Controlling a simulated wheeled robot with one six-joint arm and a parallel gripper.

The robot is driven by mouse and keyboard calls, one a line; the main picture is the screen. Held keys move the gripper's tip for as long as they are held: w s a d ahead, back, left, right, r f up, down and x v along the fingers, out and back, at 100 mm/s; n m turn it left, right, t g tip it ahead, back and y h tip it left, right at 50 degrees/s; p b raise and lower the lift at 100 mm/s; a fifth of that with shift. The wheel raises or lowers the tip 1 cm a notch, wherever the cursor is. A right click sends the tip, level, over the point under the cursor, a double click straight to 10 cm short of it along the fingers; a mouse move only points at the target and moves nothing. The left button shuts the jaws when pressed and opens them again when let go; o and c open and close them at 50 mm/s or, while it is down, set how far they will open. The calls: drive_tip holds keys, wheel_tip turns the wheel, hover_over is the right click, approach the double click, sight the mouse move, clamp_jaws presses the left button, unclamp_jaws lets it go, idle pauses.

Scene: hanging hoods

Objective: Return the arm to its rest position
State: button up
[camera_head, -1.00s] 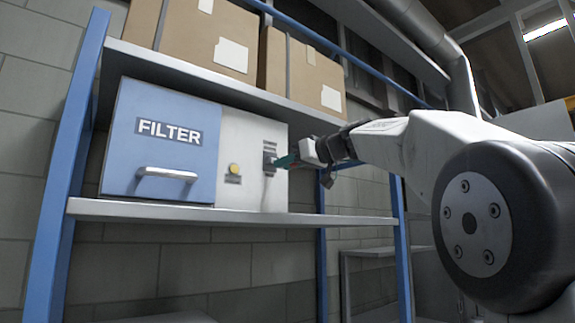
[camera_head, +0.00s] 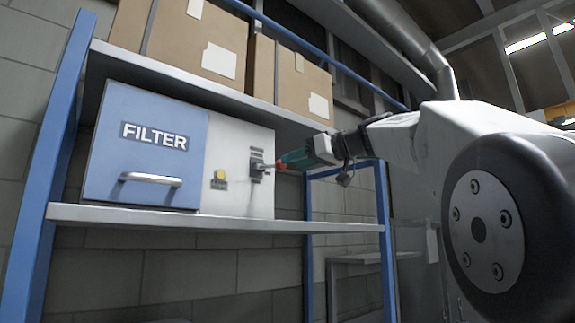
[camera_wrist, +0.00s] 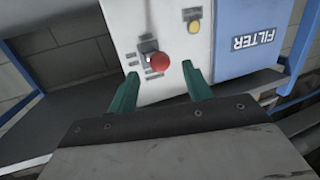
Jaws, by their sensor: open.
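My gripper (camera_head: 283,161) is at the end of my arm, in front of the right part of the filter unit. In the wrist view its two green fingers (camera_wrist: 160,92) are apart with nothing between them. A switch with a red knob (camera_wrist: 162,61) is just beyond the fingertips on the white panel (camera_wrist: 175,22). In the head view the switch (camera_head: 257,166) is close to the fingertips; I cannot tell whether they touch. The filter unit's blue door (camera_head: 146,145) is closed, with a FILTER label and a handle.
The unit stands on a metal shelf (camera_head: 200,219) with blue posts (camera_head: 48,170). Cardboard boxes (camera_head: 190,40) sit on the shelf above. A yellow button (camera_head: 220,175) is left of the switch. A grey duct (camera_head: 405,35) runs overhead at upper right. A low bench (camera_head: 355,259) stands below right.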

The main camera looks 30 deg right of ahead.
drive_tip(key=shift+s, duration=0.15)
idle(0.5)
wheel_tip(320, 180, down, 12)
drive_tip(key=d+m+g+h, duration=0.2)
drive_tip(key=m+g, duration=0.1)
drive_tip(key=m, duration=0.2)
drive_tip(key=s+a+f+m+g+h, duration=0.1)
drive_tip(key=s+a+f+g, duration=0.15)
drive_tip(key=f, duration=0.55)
drive_tip(key=s+a+f+m+g, duration=0.2)
drive_tip(key=s+a+f, duration=0.1)
drive_tip(key=f, duration=0.6)
drive_tip(key=s+a+f+n+g+h, duration=0.1)
drive_tip(key=s+a+f+g, duration=0.2)
drive_tip(key=s+a+f, duration=0.3)
drive_tip(key=s+a+f+n+g+h, duration=0.2)
drive_tip(key=s+a+f, duration=0.3)
drive_tip(key=s+f, duration=1.2)
drive_tip(key=shift+a+f+g, duration=0.4)
drive_tip(key=shift+f+g, duration=0.45)
drive_tip(key=shift+f, duration=0.15)
